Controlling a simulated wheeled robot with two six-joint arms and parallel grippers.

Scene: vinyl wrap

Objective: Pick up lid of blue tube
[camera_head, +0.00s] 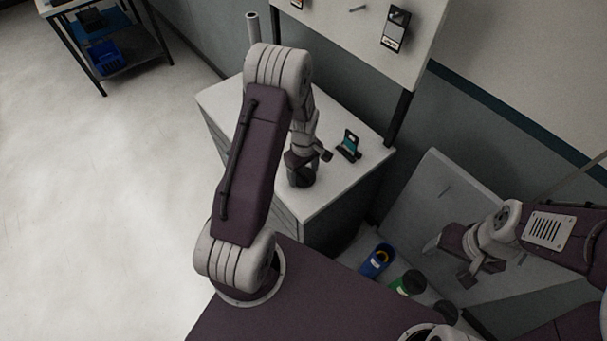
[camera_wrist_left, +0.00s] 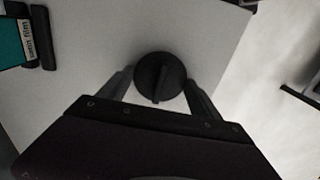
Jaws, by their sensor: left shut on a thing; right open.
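A dark round lid (camera_wrist_left: 160,77) with a raised bar across its top shows in the left wrist view. My left gripper (camera_head: 302,167) is shut on it, one finger on each side, over the white cabinet top. I cannot tell whether the lid touches the cabinet top. The blue tube (camera_head: 376,262) stands below to the right of the cabinet, its top showing a yellow ring around a dark middle. My right gripper (camera_head: 482,268) is open and empty, to the right of the blue tube and apart from it.
A green tube (camera_head: 407,284) and another dark-topped tube (camera_head: 446,311) stand beside the blue one. A teal film box on a dark stand (camera_head: 349,145) is on the white cabinet (camera_head: 345,185), right of my left gripper. A white panel (camera_head: 420,195) leans behind the tubes.

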